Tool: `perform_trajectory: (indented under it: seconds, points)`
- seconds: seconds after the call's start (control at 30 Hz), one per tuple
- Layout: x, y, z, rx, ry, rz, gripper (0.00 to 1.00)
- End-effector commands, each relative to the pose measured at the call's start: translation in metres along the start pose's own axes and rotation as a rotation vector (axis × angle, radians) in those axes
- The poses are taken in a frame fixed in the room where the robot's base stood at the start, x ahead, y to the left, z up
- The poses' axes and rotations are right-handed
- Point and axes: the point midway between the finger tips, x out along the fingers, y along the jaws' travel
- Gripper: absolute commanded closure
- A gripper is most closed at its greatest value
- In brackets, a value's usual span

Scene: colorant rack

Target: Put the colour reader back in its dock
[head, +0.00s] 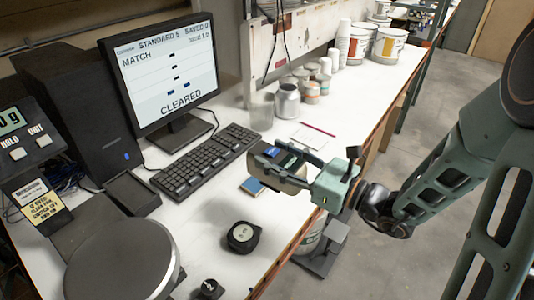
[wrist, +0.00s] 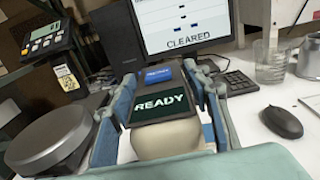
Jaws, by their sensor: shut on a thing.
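The colour reader (wrist: 165,110) is held between the two fingers of my gripper (wrist: 162,100). It has a pale rounded body, a dark screen reading READY and a blue button. In the head view the reader (head: 287,176) is held above the desk's right part, near the front edge, and my gripper (head: 290,165) partly covers it. A low black holder (head: 132,194), which looks like the dock, sits between the computer tower and the keyboard, left of my gripper. It is not clearly seen in the wrist view.
The keyboard (head: 207,160) and monitor (head: 165,65) stand behind. A round scale pan (head: 122,262) is at front left. A round black item (head: 242,237) and a small black knob (head: 208,289) lie in front. Cans (head: 287,102) and a clear cup (head: 262,110) stand at the back.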

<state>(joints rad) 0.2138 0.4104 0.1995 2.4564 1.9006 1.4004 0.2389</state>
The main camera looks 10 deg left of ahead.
Motion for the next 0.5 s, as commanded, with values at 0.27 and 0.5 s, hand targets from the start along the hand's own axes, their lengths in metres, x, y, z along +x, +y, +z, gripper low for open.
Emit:
perform_trajectory:
  seconds: [0.27,0.5]
  points:
    - [-0.014,0.005,0.008,-0.001,-0.004,-0.003,1.00]
    - [-0.035,-0.026,-0.003,0.010,-0.018,-0.093,1.00]
